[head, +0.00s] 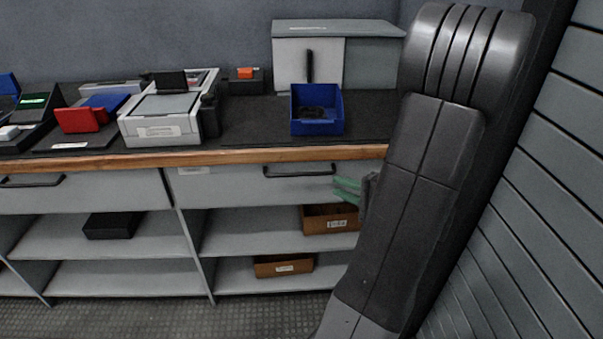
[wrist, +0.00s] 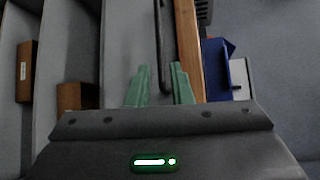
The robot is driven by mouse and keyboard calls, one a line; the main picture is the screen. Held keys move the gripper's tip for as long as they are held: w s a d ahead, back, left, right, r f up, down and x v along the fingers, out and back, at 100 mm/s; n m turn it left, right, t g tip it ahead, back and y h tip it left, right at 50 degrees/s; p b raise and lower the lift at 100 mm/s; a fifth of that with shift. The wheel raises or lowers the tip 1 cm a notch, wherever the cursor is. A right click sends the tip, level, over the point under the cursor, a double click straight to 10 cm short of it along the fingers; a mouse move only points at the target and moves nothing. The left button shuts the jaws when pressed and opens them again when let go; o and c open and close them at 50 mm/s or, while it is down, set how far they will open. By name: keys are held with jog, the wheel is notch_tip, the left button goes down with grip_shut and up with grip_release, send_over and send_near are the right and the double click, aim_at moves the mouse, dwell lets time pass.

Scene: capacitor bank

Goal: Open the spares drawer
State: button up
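Two grey drawers sit under the wooden counter edge. The right drawer (head: 235,190) has a black bar handle (head: 299,171) and a small label (head: 193,170) too small to read, so I cannot confirm which is the spares drawer. Its front looks closed. My gripper (head: 338,188) has green fingers and is at the handle's right end, partly hidden by my arm. In the wrist view the fingers (wrist: 160,68) are apart with nothing gripped. The handle (wrist: 162,40) runs into the gap between them in the picture; I cannot tell the depth left.
The left drawer (head: 80,195) has its own handle (head: 32,181). Cardboard bins (head: 330,219) (head: 284,266) stand on shelves below. A blue bin (head: 317,126) and a grey printer-like device (head: 160,122) stand on the counter. A slatted grey surface (head: 560,150) is at right.

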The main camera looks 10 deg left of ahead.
aim_at(306, 175)
jog(key=b+x, duration=0.1)
jog(key=x, duration=1.1)
jog(key=shift+a+f, duration=0.1)
jog(key=shift+a, duration=0.1)
jog(key=shift+c, duration=0.2)
grip_shut()
